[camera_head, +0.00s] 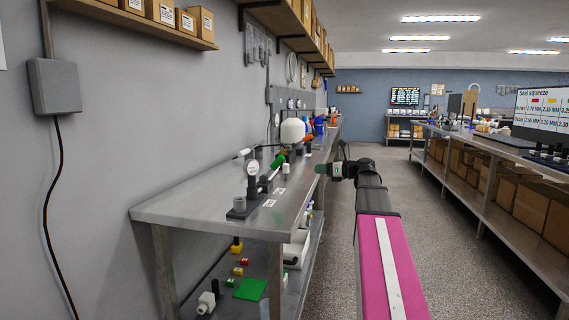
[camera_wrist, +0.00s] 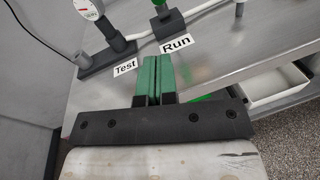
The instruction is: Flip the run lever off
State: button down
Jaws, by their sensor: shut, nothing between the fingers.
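The green-handled lever (camera_head: 277,163) stands tilted on the metal bench, behind the gauge post. In the wrist view a dark block with a green end (camera_wrist: 158,3) sits at the top edge, just past the Run label (camera_wrist: 176,43); the rest is cut off. The Test label (camera_wrist: 125,67) lies left of it, beside the gauge's dark base (camera_wrist: 100,58). My gripper (camera_head: 322,170) is to the right of the bench in the head view, apart from the lever. Its green fingers (camera_wrist: 153,62) are shut and empty, pointing toward the block near the Run label.
The round gauge (camera_head: 252,167) stands on a dark post near the bench's front. A white tank (camera_head: 292,131) and several tools stand farther back. A white bin (camera_wrist: 277,90) lies below the bench edge. The aisle floor (camera_head: 330,250) right of the bench is clear.

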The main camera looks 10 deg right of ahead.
jog(key=r+x, duration=0.2)
jog(key=x, duration=1)
jog(key=shift+w+a+r, duration=0.35)
jog(key=shift+w, duration=0.1)
jog(key=shift+r, duration=0.1)
